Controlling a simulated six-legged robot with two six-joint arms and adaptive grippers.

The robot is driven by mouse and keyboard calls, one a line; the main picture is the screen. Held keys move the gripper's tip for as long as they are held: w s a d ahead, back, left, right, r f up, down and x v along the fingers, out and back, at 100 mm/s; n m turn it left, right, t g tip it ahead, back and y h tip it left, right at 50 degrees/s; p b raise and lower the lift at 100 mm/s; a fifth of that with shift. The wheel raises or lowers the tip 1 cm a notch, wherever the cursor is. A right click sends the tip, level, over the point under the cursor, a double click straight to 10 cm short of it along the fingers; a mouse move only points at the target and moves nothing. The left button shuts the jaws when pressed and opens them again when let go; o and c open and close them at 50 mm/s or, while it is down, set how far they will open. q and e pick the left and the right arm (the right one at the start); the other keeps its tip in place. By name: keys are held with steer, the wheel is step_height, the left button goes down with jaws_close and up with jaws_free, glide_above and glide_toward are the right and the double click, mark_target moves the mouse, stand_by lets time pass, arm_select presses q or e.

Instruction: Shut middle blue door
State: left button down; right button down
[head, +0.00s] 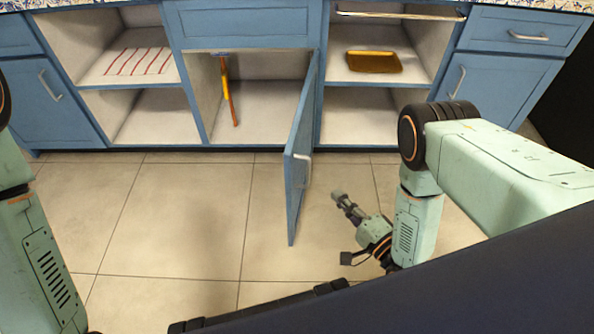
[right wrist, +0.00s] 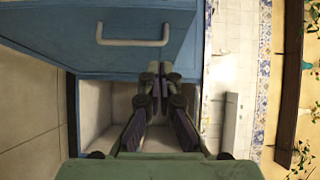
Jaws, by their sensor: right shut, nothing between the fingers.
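The middle blue door (head: 300,140) stands wide open in the head view, swung out towards me from the right side of the middle compartment. Its pale handle (head: 302,170) is on the face turned to the right. My right gripper (head: 339,196) is shut and empty, to the right of the door's handle side and apart from it. In the right wrist view, the shut fingers (right wrist: 160,72) lie in front of a blue panel with a pale handle (right wrist: 133,41), which looks like this door. My left gripper is out of view.
An open shelf with a brown tray (head: 373,62) is to the right, and one with a striped cloth (head: 138,62) to the left. Tiled floor (head: 180,220) left of the door is clear.

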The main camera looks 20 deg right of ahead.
steer(key=b, duration=0.3)
glide_toward(292, 161)
steer(key=w+d, duration=0.2)
steer(key=w, duration=0.2)
steer(key=shift+w+a+b, duration=0.2)
steer(key=shift+w+a, duration=0.05)
steer(key=shift+a, duration=0.3)
steer(key=shift+w+a+b, duration=0.15)
steer(key=shift+w+a, duration=0.1)
steer(key=shift+a, duration=0.35)
steer(key=shift+w+a+r, duration=0.1)
steer(key=shift+w+a, duration=0.25)
steer(key=shift+a, duration=0.35)
steer(key=shift+a, duration=0.1)
